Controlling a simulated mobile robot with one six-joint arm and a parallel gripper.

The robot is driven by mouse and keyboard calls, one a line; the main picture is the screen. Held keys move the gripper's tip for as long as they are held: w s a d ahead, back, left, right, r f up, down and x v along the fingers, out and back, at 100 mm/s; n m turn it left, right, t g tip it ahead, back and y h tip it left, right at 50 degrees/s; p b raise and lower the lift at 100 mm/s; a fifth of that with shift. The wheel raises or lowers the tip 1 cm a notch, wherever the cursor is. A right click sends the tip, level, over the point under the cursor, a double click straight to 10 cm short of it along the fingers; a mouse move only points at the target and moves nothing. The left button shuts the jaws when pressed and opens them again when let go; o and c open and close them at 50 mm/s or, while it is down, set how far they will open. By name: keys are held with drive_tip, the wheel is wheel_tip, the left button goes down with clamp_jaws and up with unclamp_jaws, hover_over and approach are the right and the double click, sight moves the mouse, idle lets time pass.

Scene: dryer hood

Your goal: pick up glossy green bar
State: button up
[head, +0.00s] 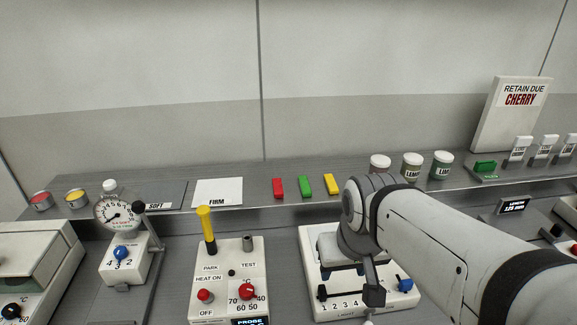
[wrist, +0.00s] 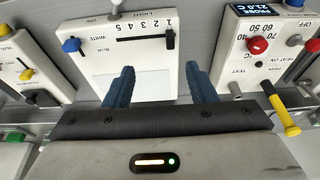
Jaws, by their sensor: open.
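A green bar (head: 305,187) lies on the grey back shelf in the head view, between a red bar (head: 278,188) and a yellow bar (head: 332,185). A second green block (head: 485,167) sits farther right on the same shelf, on a labelled base. I cannot tell from gloss alone which one is the glossy bar. My gripper (wrist: 160,84) is open and empty, its blue fingers spread over the white light-box unit (wrist: 130,70). In the head view the arm hides much of the gripper, which is in front of and below the shelf, right of the three bars.
A FIRM card (head: 217,192) lies left of the bars. Lidded jars (head: 412,167) stand right of them, close behind my arm. A probe unit (head: 228,275) with an upright yellow handle (head: 206,225) stands in front of the shelf. A CHERRY sign (head: 512,115) leans at the back right.

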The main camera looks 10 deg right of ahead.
drive_tip(key=w+r, duration=0.3)
drive_tip(key=w, duration=1.3)
drive_tip(key=t, duration=0.1)
approach(305, 183)
drive_tip(key=shift+s+a+f+b, duration=0.1)
drive_tip(key=shift+a+b, duration=0.1)
drive_tip(key=shift+b, duration=0.15)
drive_tip(key=p+x, duration=0.1)
drive_tip(key=x, duration=0.6)
drive_tip(key=shift+d+p, duration=0.15)
drive_tip(key=shift+p, duration=0.25)
drive_tip(key=shift+f, duration=0.5)
drive_tip(key=shift+c, duration=0.5)
drive_tip(key=c, duration=1)
